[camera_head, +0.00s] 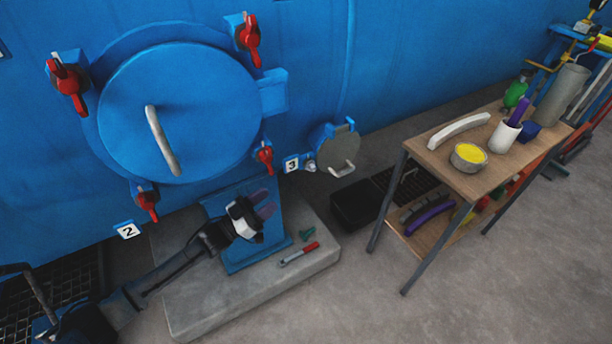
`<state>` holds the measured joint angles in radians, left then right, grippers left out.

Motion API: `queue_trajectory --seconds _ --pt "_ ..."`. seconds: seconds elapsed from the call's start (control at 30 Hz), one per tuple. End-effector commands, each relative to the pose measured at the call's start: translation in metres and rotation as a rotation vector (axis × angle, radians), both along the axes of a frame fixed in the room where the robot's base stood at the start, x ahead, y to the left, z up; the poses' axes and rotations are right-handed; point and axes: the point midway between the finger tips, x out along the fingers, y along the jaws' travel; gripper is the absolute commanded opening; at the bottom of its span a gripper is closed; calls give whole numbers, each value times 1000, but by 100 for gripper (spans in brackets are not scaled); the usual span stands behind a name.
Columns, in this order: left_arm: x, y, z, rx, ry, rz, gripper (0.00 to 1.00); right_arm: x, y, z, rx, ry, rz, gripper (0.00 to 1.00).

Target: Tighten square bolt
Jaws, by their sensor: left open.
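The autoclave's large round blue door (205,95) with a pale bar handle fills the upper left, with red-handled clamps (69,84) around its rim. I cannot single out the square bolt with certainty; a small metal fitting (311,166) sits beside the label 3 (292,165), left of a small round grey hatch (340,150). My left gripper (265,203) reaches in from the lower left. It is open and looks empty, in front of the blue support below the door, left of and below the small hatch. My right gripper is not in view.
A concrete step (190,305) carries a red-and-grey tool (299,253) and a small green piece (307,234). A black box (354,205) stands on the floor. A wooden table (490,178) at right holds a bowl (468,156), a white cup (503,136) and other items.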

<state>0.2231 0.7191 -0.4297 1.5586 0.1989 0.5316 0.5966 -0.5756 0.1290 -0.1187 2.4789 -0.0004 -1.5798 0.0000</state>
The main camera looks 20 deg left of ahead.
Motion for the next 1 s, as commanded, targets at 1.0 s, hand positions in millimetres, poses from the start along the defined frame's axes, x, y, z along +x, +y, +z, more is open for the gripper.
queue_trajectory --seconds 1.0 --pt "102 -67 53 -5 -18 -10 45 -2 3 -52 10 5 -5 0"
